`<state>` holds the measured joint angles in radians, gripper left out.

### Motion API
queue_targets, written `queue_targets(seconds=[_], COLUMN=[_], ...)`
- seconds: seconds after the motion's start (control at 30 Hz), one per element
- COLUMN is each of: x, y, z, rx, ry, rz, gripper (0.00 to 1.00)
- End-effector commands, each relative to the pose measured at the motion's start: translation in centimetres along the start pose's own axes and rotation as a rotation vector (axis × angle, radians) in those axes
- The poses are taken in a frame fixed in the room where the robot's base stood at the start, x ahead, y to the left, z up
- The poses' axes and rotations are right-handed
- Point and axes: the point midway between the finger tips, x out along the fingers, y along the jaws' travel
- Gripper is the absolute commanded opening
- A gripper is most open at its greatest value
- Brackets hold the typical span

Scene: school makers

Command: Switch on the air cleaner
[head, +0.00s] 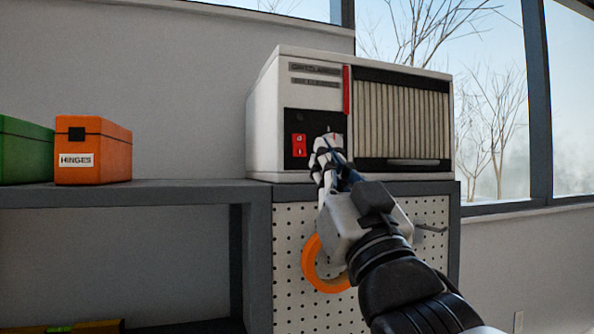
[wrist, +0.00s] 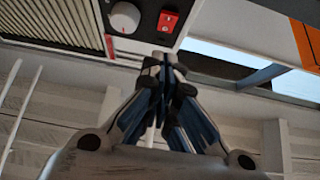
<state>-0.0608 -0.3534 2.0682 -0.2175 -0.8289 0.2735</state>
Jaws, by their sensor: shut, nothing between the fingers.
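The air cleaner (head: 402,120) is a white box with a pleated filter grille, standing on the grey shelf top. Its black control panel (head: 291,126) carries a red rocker switch (head: 299,145) at the left and a knob to the right, mostly hidden behind my gripper in the head view. In the wrist view the red switch (wrist: 168,22) and the white round knob (wrist: 125,17) both show clearly. My gripper (head: 326,148) is shut and empty, in front of the panel to the right of the switch. In the wrist view my fingertips (wrist: 164,60) appear just below the panel; contact cannot be told.
An orange box labelled HINGES (head: 93,150) and a green box (head: 25,150) stand on the shelf at the left. An orange ring (head: 312,265) hangs on the white pegboard (head: 288,240) below the air cleaner. The shelf top (head: 190,192) between the boxes and the cleaner is clear.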

Motion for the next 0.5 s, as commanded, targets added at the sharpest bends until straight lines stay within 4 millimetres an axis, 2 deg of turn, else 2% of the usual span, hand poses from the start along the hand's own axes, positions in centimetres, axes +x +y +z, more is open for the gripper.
queue_targets(seconds=[0.03,0.13,0.3,0.5], x=[1.4,3.4,5.0,5.7], y=[0.0,0.0,0.0,0.0], z=[-0.1,-0.1,1.9,2.7], rx=[0.002,0.003,0.002,0.001], ry=[-0.001,-0.001,-0.003,-0.001], rz=[-0.001,-0.001,0.0,0.0], gripper=[0.0,0.0,0.0,0.0])
